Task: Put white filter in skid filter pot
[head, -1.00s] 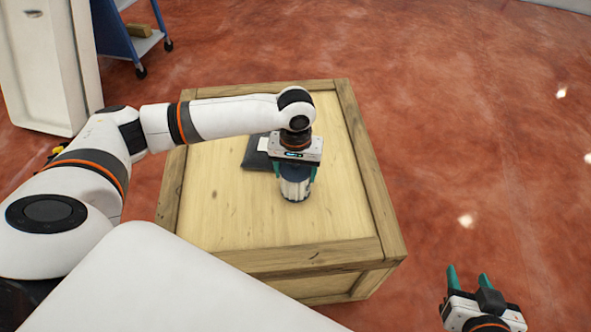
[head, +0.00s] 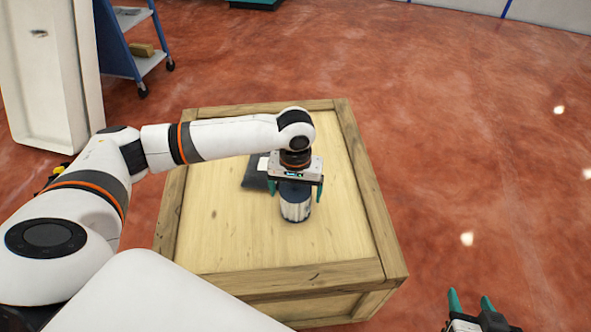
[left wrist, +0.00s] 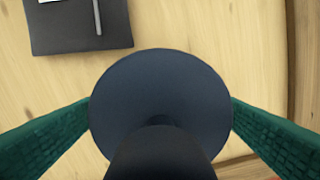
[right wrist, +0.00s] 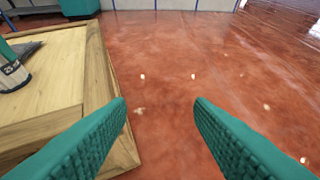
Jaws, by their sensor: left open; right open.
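A white, ribbed canister with a dark blue top, which looks like the white filter (head: 296,209), stands upright on the wooden crate. Its round dark top fills the middle of the left wrist view (left wrist: 160,85), and it also shows at the left edge of the right wrist view (right wrist: 12,76). My left gripper (head: 296,189) is open above it, with its fingers on either side of the top, apart from it. My right gripper (head: 470,301) is open and empty, off the crate's right side. I see no skid filter pot in these views.
The wooden crate (head: 230,235) has free room around the canister. A dark flat object (head: 256,173) lies behind my left gripper. A blue cart (head: 120,45) and a white panel (head: 45,80) stand at the back left. The red floor (head: 460,130) on the right is open.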

